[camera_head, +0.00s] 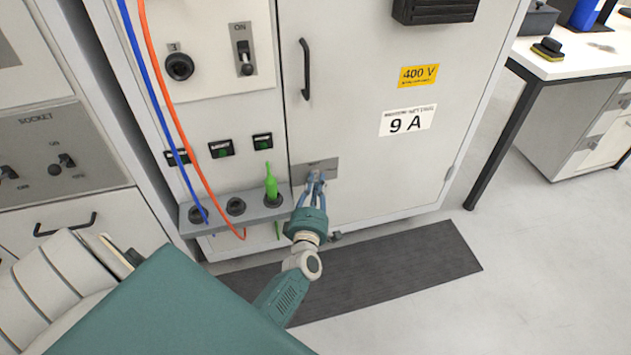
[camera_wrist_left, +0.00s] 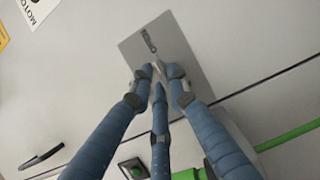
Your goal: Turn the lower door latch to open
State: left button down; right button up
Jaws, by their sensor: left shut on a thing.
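The lower door latch sits on a small grey metal plate (camera_head: 325,167) low on the left edge of the grey cabinet door (camera_head: 375,150). The plate (camera_wrist_left: 187,62) shows tilted in the left wrist view, with a small dark mark and slim metal part on it. My left gripper (camera_head: 315,180) has blue fingers and reaches the plate from the front. In the left wrist view its fingertips (camera_wrist_left: 158,76) are drawn together on the latch, whose body they mostly hide. The door looks closed. My right gripper is not in view.
A vertical black door handle (camera_head: 305,70) is higher up. A grey socket shelf (camera_head: 236,214) with a green plug (camera_head: 270,183) juts out just left of the gripper. Blue and orange cables (camera_head: 172,105) hang at the left. A dark mat (camera_head: 400,265) lies on the floor; a white table (camera_head: 580,62) stands at right.

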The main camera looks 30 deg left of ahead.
pick_arm(q)
jog(key=shift+w+d+r, duration=0.15)
jog(key=shift+w+d, duration=0.1)
jog(key=shift+d, duration=0.1)
jog(key=c, duration=1.7)
grip_release()
jog(key=shift+o, duration=0.2)
jog(key=v, duration=1.2)
